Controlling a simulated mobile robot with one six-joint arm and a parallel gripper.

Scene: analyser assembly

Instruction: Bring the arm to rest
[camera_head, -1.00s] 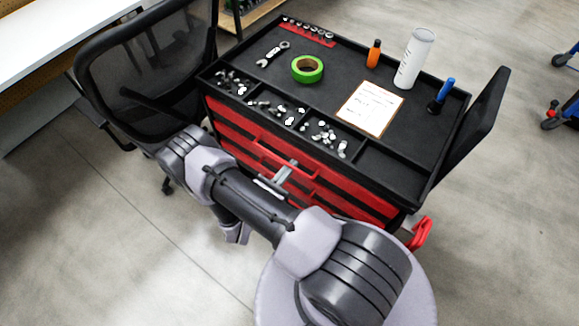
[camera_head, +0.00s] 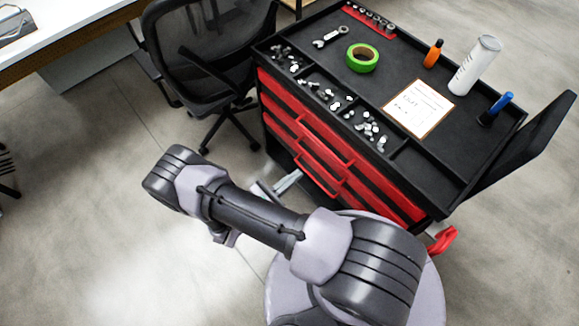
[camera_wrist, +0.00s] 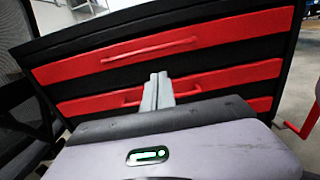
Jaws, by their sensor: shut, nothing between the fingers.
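My arm reaches out over the floor in front of a red and black tool cart (camera_head: 345,160). My gripper (camera_head: 291,179) shows as slim grey fingers beyond the arm, partly hidden by it. It appears in front of the cart's drawers; the gap to them is hard to judge. In the wrist view the gripper (camera_wrist: 158,84) points toward the red drawer fronts (camera_wrist: 225,81), its fingers together and nothing between them.
On the cart top are green tape (camera_head: 362,58), a wrench (camera_head: 330,37), an orange bottle (camera_head: 433,54), a white bottle (camera_head: 475,65), a clipboard (camera_head: 419,108) and small parts. A black chair (camera_head: 205,65) stands left of the cart.

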